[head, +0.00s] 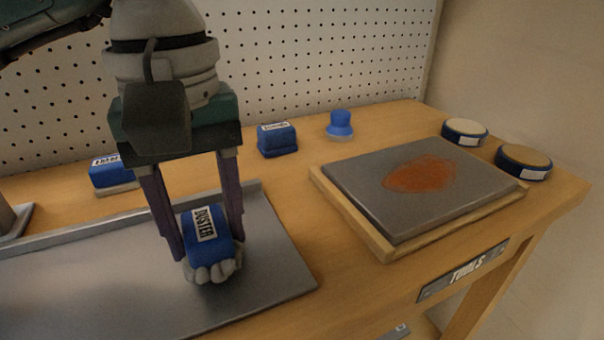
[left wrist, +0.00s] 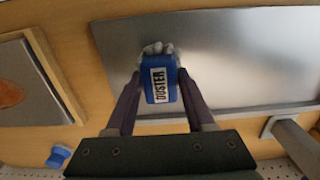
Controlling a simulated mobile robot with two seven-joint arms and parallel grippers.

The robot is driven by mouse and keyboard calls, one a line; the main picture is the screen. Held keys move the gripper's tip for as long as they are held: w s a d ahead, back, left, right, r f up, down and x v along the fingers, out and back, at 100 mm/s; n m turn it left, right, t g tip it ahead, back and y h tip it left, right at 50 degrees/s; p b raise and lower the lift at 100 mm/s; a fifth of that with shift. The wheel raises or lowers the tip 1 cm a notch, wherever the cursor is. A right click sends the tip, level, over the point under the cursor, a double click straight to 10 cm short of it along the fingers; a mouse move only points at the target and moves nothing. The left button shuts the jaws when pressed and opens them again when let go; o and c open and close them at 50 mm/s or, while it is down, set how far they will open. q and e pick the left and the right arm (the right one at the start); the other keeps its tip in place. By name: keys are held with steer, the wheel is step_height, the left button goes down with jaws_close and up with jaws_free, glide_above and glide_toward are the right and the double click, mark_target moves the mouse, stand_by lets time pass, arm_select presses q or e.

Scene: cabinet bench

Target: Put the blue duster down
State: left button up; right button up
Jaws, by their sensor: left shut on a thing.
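The blue duster (head: 206,238) has a white label reading DUSTER and a grey tufted underside. My left gripper (head: 208,245) is shut on it, with one purple finger on each side. The duster is tilted, with its tufts toward the near side, over the right part of the grey metal tray (head: 120,285). I cannot tell whether the tufts touch the tray. In the left wrist view the duster (left wrist: 159,82) sits between the fingertips, with the tray (left wrist: 255,60) behind it. My right gripper is not in view.
A grey plate (head: 360,190) with a rusty patch lies in a wooden frame at right. Blue blocks (head: 277,140) (head: 108,172) and a blue knobbed item (head: 339,124) stand along the back. Two round tins (head: 465,132) (head: 523,162) sit at far right. A pegboard (head: 310,50) rises behind.

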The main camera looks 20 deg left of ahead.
mark_target(205, 222)
arm_select(q)
steer(key=shift+f, duration=0.25)
steer(key=o, duration=1.2)
steer(key=shift+r+p, duration=0.3)
step_height(205, 222, up, 12)
steer(key=shift+f+p, duration=0.15)
steer(key=shift+p, duration=0.5)
